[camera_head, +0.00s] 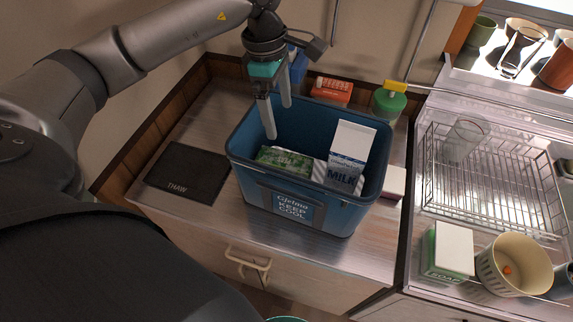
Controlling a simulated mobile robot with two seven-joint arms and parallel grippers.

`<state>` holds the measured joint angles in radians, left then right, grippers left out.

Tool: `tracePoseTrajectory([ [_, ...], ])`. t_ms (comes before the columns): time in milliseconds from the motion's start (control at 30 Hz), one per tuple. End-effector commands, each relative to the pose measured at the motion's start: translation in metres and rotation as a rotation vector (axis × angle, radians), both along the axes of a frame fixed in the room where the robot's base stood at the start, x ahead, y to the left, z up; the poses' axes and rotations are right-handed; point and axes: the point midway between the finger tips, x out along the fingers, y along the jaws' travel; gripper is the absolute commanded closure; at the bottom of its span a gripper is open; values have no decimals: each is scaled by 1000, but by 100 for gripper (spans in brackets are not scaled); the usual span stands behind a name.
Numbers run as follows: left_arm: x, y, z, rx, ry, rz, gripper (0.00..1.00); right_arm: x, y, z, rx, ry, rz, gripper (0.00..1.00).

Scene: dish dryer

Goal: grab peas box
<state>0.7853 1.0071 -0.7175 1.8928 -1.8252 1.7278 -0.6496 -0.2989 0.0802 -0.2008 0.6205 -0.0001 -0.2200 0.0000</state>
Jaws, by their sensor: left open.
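The green box (284,160), which looks like the peas box, lies inside the blue cooler (252,175) marked KEEP COOL, at its left side. A milk carton (350,152) stands in the cooler to its right. My left gripper (279,120) is open and points down over the cooler's back left part, with its fingers above and behind the green box. Nothing is between the fingers. The lower part of the green box is hidden by the cooler's front wall. My right gripper is not in view.
A black THAW mat (188,173) lies left of the cooler. Behind it stand a red box (332,90) and a green container (388,102).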

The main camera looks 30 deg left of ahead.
Motion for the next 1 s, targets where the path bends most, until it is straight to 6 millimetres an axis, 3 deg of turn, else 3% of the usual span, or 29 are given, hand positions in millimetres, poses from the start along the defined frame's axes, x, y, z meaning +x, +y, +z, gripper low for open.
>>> tracePoseTrajectory([
  [167, 0, 0, -18, 5, 5, 0, 3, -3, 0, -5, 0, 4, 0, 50],
  [500, 1, -9, -86, 3, 5, 0, 3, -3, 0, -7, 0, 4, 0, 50],
  [767, 2, -10, -106, 2, 3, 1, 3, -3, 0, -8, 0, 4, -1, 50],
  [1000, 2, -9, -140, 1, 4, 1, 3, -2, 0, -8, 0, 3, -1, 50],
])
